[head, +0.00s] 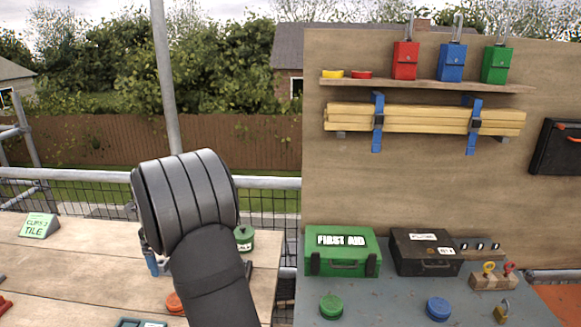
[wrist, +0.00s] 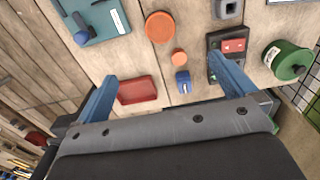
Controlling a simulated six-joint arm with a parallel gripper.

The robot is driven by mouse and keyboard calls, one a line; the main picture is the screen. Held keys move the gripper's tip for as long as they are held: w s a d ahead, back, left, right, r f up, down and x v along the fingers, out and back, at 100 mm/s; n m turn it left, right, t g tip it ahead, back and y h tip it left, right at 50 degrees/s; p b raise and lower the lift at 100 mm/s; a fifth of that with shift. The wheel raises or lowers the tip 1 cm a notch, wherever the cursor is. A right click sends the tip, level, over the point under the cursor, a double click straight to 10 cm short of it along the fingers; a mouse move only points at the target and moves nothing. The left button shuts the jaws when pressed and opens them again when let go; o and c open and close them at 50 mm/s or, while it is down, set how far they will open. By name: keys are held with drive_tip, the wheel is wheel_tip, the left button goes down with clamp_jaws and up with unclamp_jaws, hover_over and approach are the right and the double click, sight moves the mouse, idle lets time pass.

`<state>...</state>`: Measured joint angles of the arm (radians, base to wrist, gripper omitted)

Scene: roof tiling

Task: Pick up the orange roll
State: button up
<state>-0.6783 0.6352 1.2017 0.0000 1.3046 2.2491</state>
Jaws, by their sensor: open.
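The orange roll (wrist: 159,27) lies flat on the wooden boards, seen from above as a round disc near the top of the wrist view. In the head view the orange roll (head: 174,303) shows at the lower left, partly covered by my arm. My gripper (wrist: 162,68) is open, its two blue fingers spread wide with nothing held between them. The roll lies beyond the fingertips, apart from them. In the head view my gripper is mostly hidden behind my arm.
A smaller orange piece (wrist: 179,57), a blue piece (wrist: 183,82) and a red tray (wrist: 138,90) lie near the roll. A teal tray (wrist: 105,18) is at its left; a dark box (wrist: 213,66) and a green tub (wrist: 288,60) are at its right.

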drive_tip(key=c, duration=0.4)
drive_tip(key=f+m, duration=0.1)
drive_tip(key=f, duration=0.7)
drive_tip(key=f+m, duration=0.1)
drive_tip(key=f, duration=0.4)
drive_tip(key=shift+w+a+m, duration=0.15)
drive_tip(key=shift+a+m, duration=0.05)
drive_tip(key=shift+m, duration=0.1)
drive_tip(key=shift+d+f, duration=0.1)
drive_tip(key=shift+f, duration=2.55)
